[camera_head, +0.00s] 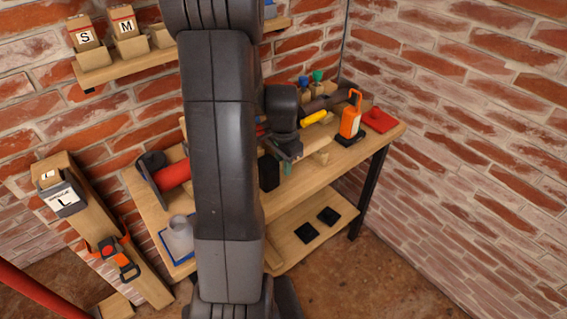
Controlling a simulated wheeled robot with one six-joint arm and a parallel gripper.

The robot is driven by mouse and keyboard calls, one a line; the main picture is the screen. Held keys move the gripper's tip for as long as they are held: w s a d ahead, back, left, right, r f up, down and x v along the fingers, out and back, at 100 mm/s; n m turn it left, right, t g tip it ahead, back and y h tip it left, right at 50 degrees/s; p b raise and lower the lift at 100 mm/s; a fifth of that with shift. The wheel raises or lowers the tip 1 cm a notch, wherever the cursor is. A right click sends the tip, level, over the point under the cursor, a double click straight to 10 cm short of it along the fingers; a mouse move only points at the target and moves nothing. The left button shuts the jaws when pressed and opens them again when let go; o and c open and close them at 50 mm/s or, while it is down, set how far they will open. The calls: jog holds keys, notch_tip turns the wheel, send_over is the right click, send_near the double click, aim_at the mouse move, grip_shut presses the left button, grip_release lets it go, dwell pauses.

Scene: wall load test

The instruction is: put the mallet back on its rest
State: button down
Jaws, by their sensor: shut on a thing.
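My gripper (288,153) is low over the middle of the wooden workbench, partly hidden by my own arm. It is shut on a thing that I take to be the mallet. A black block (268,173), which looks like the mallet's head, shows just left of the fingers. Its handle is not clearly seen. A light wooden piece (319,153) on the bench right of the gripper may be the rest. I cannot tell whether the mallet touches it or the bench.
On the workbench (352,154) are an orange tool (351,118), a red item (378,120), a yellow piece (314,117) and a red cylinder (173,175). A lower shelf (285,240) holds two black pads. Brick walls close the back and right. A shelf (155,60) carries boxes.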

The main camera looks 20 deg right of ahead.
jog(key=shift+f+b, duration=0.9)
jog(key=shift+f, duration=0.15)
dwell(0.4)
jog(key=c, duration=0.5)
grip_release()
jog(key=shift+r+p, duration=2.95)
jog(key=shift+r, duration=1.1)
jog(key=shift+f, duration=0.15)
notch_tip(320, 180, down, 8)
jog(key=b, duration=0.6)
